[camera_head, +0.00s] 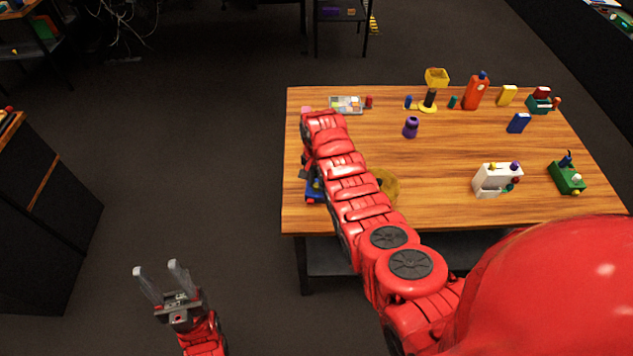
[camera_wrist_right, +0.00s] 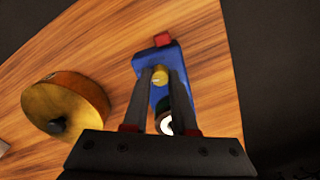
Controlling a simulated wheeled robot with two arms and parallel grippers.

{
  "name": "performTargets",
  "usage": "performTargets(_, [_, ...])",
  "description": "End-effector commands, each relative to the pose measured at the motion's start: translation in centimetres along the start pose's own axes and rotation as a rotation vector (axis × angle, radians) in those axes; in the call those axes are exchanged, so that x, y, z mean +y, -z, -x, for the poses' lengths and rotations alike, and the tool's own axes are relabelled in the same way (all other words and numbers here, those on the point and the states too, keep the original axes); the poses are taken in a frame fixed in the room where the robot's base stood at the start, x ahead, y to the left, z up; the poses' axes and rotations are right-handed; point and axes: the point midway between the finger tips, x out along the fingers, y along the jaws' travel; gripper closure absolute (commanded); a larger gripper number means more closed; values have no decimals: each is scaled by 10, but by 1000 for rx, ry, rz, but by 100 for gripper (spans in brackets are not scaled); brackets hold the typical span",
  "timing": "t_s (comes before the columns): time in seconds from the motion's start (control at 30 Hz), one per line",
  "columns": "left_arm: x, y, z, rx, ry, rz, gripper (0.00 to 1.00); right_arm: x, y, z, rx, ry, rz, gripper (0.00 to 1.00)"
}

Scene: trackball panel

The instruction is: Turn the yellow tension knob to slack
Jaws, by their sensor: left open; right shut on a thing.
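The blue panel (camera_wrist_right: 171,62) lies on the wooden table. In the head view only part of the panel (camera_head: 312,190) shows beside my right arm. The yellow tension knob (camera_wrist_right: 160,76) is on the panel's face, and my right gripper (camera_wrist_right: 160,80) is shut on it, one finger on each side. The knob's setting cannot be read. A white round part in a dark ring (camera_wrist_right: 166,126) sits on the panel between the fingers, nearer the wrist. A red block (camera_wrist_right: 162,40) is at the panel's far end. My left gripper (camera_head: 160,268) is open and empty over the floor, left of the table.
A round golden-brown object with a black knob (camera_wrist_right: 72,98) stands left of the panel. A purple object (camera_head: 411,128), a white box (camera_head: 492,180), a green box (camera_head: 567,178) and an orange bottle (camera_head: 475,93) stand further right. The table's middle (camera_head: 440,155) is clear.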

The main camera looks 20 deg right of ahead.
Motion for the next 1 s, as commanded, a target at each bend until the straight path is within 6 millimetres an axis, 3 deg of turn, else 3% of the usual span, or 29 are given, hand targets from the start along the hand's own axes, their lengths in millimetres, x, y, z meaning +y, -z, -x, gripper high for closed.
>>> performTargets(0.03, [0, 0, 0, 0, 0, 0, 50, 0, 0, 0, 0, 0, 0, 100])
performTargets(0.07, [0, 0, 0, 0, 0, 0, 50, 0, 0, 0, 0, 0, 0, 69])
performTargets(0.2, [0, 0, 0, 0, 0, 0, 50, 0, 0, 0, 0, 0, 0, 44])
performTargets(0.67, [0, 0, 3, 0, 0, 0, 50, -2, 2, 7, 5, 5, 0, 44])
performTargets(0.87, [0, -2, 11, 0, 0, 0, 50, -1, 1, 29, 4, 4, 0, 44])
performTargets(1.0, [1, -4, 22, 0, 0, 0, 50, -1, 2, 56, 7, 6, 0, 44])
